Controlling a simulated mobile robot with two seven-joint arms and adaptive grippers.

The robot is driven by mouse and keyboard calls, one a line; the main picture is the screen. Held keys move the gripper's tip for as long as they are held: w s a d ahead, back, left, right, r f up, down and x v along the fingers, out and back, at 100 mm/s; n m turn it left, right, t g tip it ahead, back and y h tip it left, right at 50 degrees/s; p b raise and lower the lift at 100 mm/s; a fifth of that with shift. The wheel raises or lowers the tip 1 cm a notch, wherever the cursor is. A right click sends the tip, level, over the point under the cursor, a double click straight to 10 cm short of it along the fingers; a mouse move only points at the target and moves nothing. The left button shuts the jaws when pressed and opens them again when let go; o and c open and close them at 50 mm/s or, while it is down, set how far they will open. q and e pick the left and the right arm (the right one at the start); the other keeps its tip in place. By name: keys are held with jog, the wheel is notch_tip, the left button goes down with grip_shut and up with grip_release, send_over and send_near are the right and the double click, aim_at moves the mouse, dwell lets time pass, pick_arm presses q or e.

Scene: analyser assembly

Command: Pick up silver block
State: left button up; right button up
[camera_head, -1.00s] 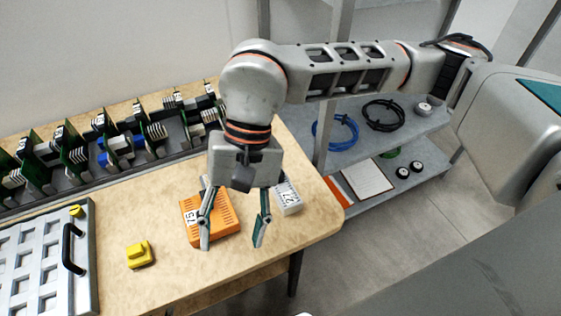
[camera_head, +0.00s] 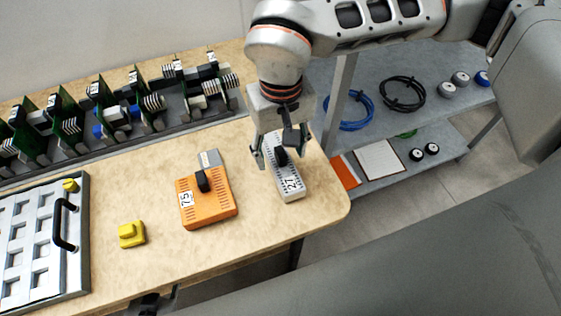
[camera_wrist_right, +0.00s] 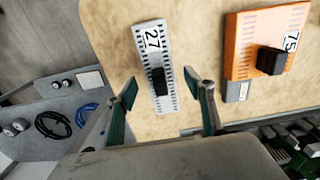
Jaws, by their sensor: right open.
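The silver block (camera_head: 287,178) is a long, light grey block with a black knob on top and a label reading 27. It lies on the wooden table near its right end. My right gripper (camera_head: 278,158) is open above the far part of the block, with its fingers on either side. In the right wrist view the silver block (camera_wrist_right: 153,62) extends up from between the open fingers of the right gripper (camera_wrist_right: 163,103), its black knob just beyond the fingertips. I cannot tell whether the fingers touch it. My left gripper does not show clearly in any view.
An orange block (camera_head: 208,203) labelled 75 lies left of the silver block. A yellow piece (camera_head: 132,234) and a white tray (camera_head: 81,240) with a black handle lie farther left. A rack of green boards (camera_head: 75,130) runs along the back. Grey shelves (camera_head: 440,103) stand right of the table.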

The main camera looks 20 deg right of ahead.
aim_at(280, 151)
jog(key=shift+f, duration=0.9)
jog(key=c, duration=1.4)
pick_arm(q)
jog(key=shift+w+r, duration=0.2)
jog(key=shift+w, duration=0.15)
pick_arm(e)
jog(key=shift+r, duration=0.2)
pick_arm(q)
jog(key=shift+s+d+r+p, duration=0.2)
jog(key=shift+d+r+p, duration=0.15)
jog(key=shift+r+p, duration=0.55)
pick_arm(e)
jog(key=shift+r, duration=9.8)
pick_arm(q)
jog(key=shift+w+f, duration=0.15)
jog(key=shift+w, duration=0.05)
pick_arm(e)
jog(key=shift+f, duration=0.15)
